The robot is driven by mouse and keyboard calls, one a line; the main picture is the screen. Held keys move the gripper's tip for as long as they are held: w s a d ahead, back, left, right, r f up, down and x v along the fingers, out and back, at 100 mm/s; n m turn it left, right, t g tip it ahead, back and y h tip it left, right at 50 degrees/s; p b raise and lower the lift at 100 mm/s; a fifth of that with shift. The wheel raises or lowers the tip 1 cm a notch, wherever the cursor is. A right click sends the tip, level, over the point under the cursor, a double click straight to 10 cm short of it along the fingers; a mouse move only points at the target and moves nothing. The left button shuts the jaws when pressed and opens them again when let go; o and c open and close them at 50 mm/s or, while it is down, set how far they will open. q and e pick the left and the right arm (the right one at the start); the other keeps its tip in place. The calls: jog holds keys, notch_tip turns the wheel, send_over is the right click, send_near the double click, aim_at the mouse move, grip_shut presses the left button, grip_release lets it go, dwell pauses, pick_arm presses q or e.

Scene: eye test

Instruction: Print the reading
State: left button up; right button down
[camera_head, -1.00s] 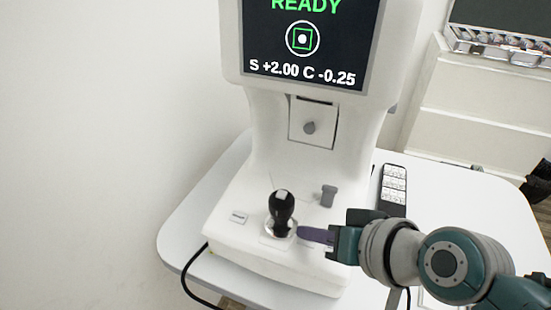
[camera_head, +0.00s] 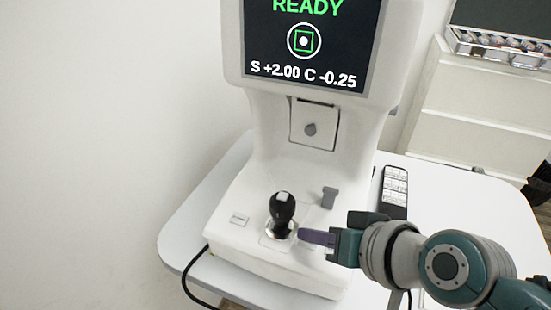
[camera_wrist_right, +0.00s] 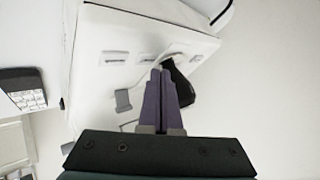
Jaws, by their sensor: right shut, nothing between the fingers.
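A white eye-test machine (camera_head: 285,180) stands on a white table. Its screen (camera_head: 310,45) reads READY in green, with "S +2.00 C -0.25" below. A black joystick (camera_head: 282,208) stands upright on its base; it also shows in the right wrist view (camera_wrist_right: 181,88), partly behind my fingers. A small pale labelled button or plate (camera_head: 239,219) is left of the joystick. My right gripper (camera_head: 303,236), with purple fingers, is shut and empty just right of the joystick's foot. I cannot tell whether it touches. It also shows in the right wrist view (camera_wrist_right: 160,75). My left gripper is not in view.
A grey knob (camera_head: 328,197) rises from the base, right of the joystick. A black remote-like device with white keys (camera_head: 394,186) lies on the table to the right. A black cable (camera_head: 190,280) hangs at the left. A lens case (camera_head: 500,48) is at the upper right.

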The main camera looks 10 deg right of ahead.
jog(key=shift+f, duration=0.1)
jog(key=shift+f+b, duration=0.3)
jog(key=shift+f, duration=0.05)
jog(key=shift+f+b, duration=0.35)
dwell(0.4)
jog(key=shift+r, duration=0.1)
jog(key=shift+r+p, duration=0.7)
jog(key=shift+p, duration=0.25)
jog(key=r+p, duration=0.5)
jog(key=shift+s+a, duration=0.2)
jog(key=shift+s, duration=0.1)
